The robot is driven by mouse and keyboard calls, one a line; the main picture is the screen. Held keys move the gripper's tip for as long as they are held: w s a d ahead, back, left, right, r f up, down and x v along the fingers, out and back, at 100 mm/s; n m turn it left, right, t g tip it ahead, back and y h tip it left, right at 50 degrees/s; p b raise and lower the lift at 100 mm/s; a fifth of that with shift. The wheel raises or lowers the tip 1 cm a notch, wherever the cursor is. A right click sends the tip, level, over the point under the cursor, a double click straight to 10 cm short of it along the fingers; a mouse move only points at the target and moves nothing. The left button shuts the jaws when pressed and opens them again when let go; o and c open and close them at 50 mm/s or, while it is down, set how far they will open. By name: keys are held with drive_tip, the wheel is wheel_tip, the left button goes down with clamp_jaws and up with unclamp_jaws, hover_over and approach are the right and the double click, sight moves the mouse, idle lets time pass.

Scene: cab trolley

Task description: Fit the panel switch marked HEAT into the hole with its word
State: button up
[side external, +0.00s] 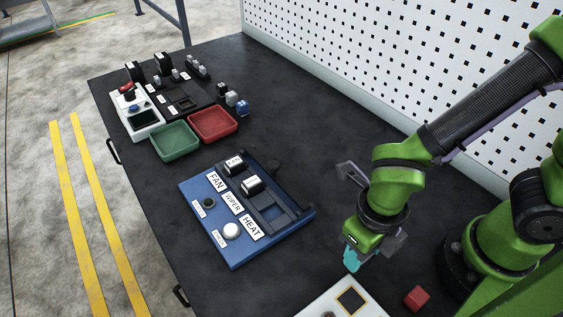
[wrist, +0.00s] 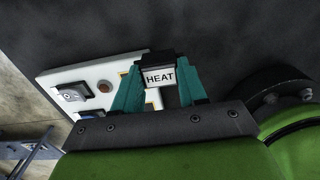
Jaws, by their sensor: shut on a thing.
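My gripper (side external: 351,258) is shut on the panel switch marked HEAT (wrist: 160,77). In the wrist view the switch sits between my teal fingers (wrist: 160,90), with its black body and white word plate showing. In the side view I cannot make the switch out; the gripper is above the table, right of the blue panel (side external: 237,252) and apart from it. The panel carries the words FAN, WIPER and HEAT (side external: 251,228). Switches stand in the rows of FAN (side external: 234,164) and WIPER (side external: 251,185). The opening beside HEAT (side external: 280,216) looks empty.
A white panel (side external: 322,300) lies under and in front of my gripper. A red block (side external: 417,298) is near my base. A green tray (side external: 174,141), a red tray (side external: 212,124) and several small parts stand at the far left. The black table between is clear.

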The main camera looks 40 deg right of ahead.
drive_tip(key=shift+s+d+r, duration=0.15)
drive_tip(key=shift+s+d, duration=0.55)
drive_tip(key=shift+d, duration=0.2)
wheel_tip(320, 180, up, 7)
drive_tip(key=shift+s+d, duration=0.25)
drive_tip(key=shift+d, duration=0.1)
drive_tip(key=w+a, duration=0.4)
drive_tip(key=w, duration=0.7)
drive_tip(key=w+a, duration=0.4)
drive_tip(key=w, duration=0.6)
drive_tip(key=shift+d+f, duration=0.1)
drive_tip(key=shift+f, duration=4.6)
drive_tip(key=shift+f, duration=0.3)
